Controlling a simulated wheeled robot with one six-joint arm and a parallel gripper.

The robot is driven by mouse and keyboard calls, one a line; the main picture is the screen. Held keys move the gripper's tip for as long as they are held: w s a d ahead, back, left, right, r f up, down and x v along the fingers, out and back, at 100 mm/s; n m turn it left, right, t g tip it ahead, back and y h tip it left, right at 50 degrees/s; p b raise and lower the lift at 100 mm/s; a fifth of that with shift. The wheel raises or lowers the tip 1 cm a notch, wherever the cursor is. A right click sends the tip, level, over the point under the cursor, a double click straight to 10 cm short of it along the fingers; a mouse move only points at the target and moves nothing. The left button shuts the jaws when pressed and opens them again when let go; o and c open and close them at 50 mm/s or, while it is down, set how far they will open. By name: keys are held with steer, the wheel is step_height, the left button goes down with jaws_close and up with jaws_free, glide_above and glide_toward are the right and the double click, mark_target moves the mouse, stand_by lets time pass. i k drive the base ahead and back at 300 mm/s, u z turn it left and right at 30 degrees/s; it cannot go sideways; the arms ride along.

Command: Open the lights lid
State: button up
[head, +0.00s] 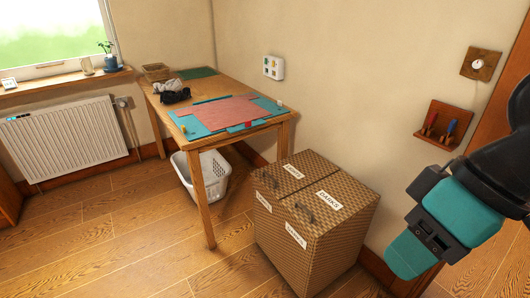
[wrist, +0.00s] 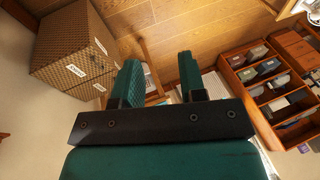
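A woven brown hamper (head: 310,245) stands on the floor against the wall in the head view, with two lids side by side on top, both lying shut. The lid at the left (head: 277,172) has a dark handle and a white label too small to read surely. The lid at the right (head: 318,208) has a dark handle and a label that reads DARKS. My teal gripper (head: 410,256) is to the right of the hamper, apart from it. The wrist view shows its two fingers (wrist: 162,75) spread and empty, with the hamper (wrist: 75,50) at upper left.
A wooden table (head: 205,135) with a teal and pink mat stands left of the hamper, with a white basket (head: 208,178) under it. A tool rack (head: 444,125) hangs on the wall. The floor in front is clear. The wrist view shows a shelf unit (wrist: 265,95) at right.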

mark_target(284, 178)
steer(key=u, duration=0.25)
steer(key=i, duration=1.55)
steer(key=u, duration=0.25)
